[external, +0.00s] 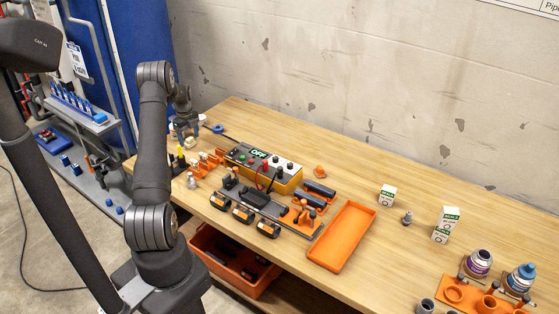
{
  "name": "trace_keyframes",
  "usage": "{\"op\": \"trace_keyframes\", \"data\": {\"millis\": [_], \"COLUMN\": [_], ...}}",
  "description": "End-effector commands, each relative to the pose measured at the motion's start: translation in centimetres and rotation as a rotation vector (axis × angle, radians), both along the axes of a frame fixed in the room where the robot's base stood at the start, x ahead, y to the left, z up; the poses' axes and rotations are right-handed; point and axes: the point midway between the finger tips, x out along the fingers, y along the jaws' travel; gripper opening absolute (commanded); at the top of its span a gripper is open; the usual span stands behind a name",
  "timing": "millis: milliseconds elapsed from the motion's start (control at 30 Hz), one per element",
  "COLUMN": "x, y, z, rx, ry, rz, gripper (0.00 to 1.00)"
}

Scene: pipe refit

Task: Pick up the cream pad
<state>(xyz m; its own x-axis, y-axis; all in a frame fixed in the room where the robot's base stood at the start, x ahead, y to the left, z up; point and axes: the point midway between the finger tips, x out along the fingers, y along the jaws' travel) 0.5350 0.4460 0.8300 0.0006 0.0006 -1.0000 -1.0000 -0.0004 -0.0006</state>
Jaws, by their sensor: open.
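My gripper (188,127) points down over the far left end of the wooden bench, partly hidden by my own arm. It is open, though its fingers are small in this view. A small pale cream piece (190,143), which looks like the cream pad, sits low at the fingertips. I cannot tell whether the fingers touch it or are around it.
A yellow-and-black tester (263,170) and orange holders (207,162) stand to the right of my gripper. A blue-handled tool (217,129) lies close by. An empty orange tray (342,237) lies mid-bench.

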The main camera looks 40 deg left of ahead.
Motion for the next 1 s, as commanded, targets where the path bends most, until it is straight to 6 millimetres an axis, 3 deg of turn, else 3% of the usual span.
{"op": "trace_keyframes", "data": {"millis": [100, 333, 500, 600, 1000], "x": [-0.07, -0.06, -0.06, -0.07, -0.03], "y": [-0.06, -0.05, -0.05, -0.05, -0.02], "z": [-1.52, -1.7, -1.68, -1.68, -0.76], "rx": [-0.001, 0.0, 0.0, -0.001, 0.001], "ry": [0.001, 0.0, 0.001, 0.001, -0.001], "rz": [0.0, 0.0, 0.0, 0.0, 0.0], "gripper": [0.71, 0.71, 0.38, 0.23, 0.23]}}
